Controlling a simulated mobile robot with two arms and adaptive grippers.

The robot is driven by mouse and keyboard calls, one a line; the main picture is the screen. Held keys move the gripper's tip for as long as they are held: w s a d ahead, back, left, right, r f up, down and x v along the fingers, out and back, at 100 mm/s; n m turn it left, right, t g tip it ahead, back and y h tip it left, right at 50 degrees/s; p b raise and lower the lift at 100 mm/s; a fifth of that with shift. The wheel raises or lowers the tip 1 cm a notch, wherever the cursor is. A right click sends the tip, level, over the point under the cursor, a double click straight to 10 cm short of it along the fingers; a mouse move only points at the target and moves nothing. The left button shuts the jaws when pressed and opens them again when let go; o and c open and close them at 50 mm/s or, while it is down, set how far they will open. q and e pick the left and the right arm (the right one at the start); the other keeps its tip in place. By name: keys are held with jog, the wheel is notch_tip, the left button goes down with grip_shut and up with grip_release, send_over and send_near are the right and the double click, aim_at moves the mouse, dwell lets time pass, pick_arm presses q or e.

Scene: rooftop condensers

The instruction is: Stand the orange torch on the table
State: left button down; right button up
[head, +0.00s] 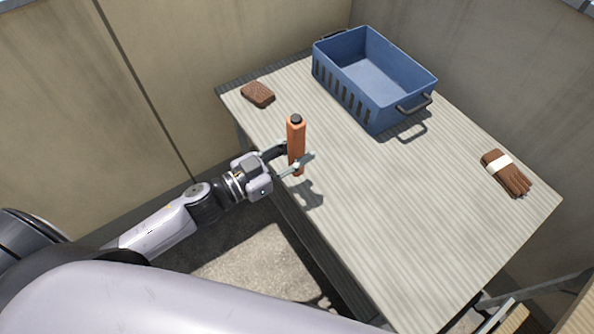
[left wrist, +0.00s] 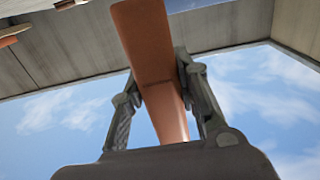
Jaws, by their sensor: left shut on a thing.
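The orange torch (head: 296,138) is a slim bar with a black top end. It is upright or nearly so in the head view, over the table's left edge. My left gripper (head: 296,160) is shut on its lower half, one finger on either side. The shadow on the table, apart from the torch, suggests that it is held above the surface. In the left wrist view the torch (left wrist: 146,45) runs between the two fingers (left wrist: 165,100). The wooden table (head: 400,220) has a grey, grooved top. My right gripper is not in view.
A blue basket (head: 375,100) stands at the table's back. A brown sponge-like block (head: 257,93) lies at the far left corner and brown gloves (head: 507,172) with a white band lie at the right. The table's middle and front are clear. Walls stand behind.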

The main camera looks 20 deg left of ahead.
aim_at(290, 164)
pick_arm(q)
notch_tip(290, 164, down, 3)
notch_tip(290, 164, down, 4)
jog(key=shift+r+b, duration=0.25)
jog(key=shift+b, duration=0.5)
jog(key=shift+f, duration=0.1)
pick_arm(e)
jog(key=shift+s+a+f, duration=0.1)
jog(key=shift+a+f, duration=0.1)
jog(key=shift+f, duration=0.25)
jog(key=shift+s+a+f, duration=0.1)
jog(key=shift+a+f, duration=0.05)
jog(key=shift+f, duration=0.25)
pick_arm(q)
jog(key=shift+f, duration=0.15)
jog(key=c, duration=1.2)
grip_release()
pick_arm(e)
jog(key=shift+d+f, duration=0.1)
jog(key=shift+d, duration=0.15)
